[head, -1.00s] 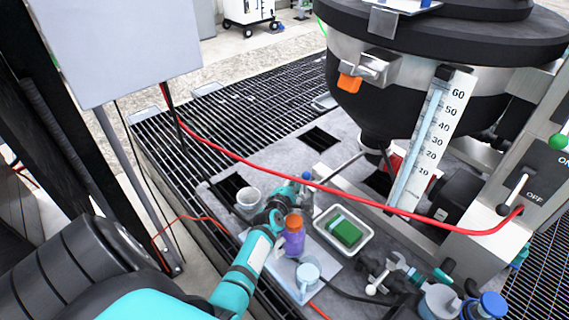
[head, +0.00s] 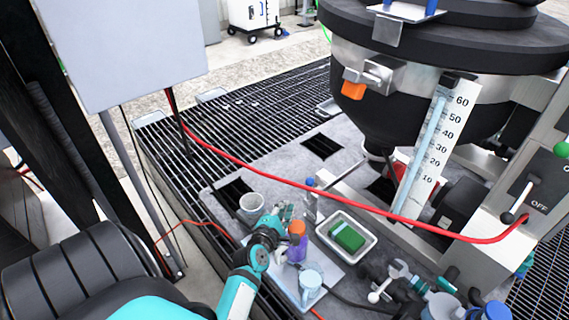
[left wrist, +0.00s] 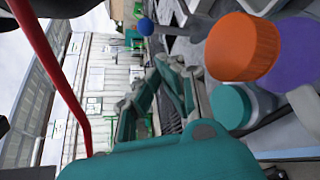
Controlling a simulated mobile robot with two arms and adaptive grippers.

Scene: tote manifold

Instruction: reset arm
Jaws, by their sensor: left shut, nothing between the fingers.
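My left arm comes in from the bottom left in the head view. Its gripper (head: 286,212) is shut and empty, above the work surface just left of a purple bottle with an orange cap (head: 297,243). The bottle stands upright, and its orange cap (left wrist: 242,46) looms close on the right of the left wrist view. The gripper's fingers (left wrist: 165,88) also show in that view. Whether they touch anything is hard to tell.
A white cup (head: 251,204) stands behind the gripper. A white tray (head: 369,245) with a green block (head: 347,236) lies to the right. A red hose (head: 300,188) crosses above; a large vessel (head: 400,125) stands behind.

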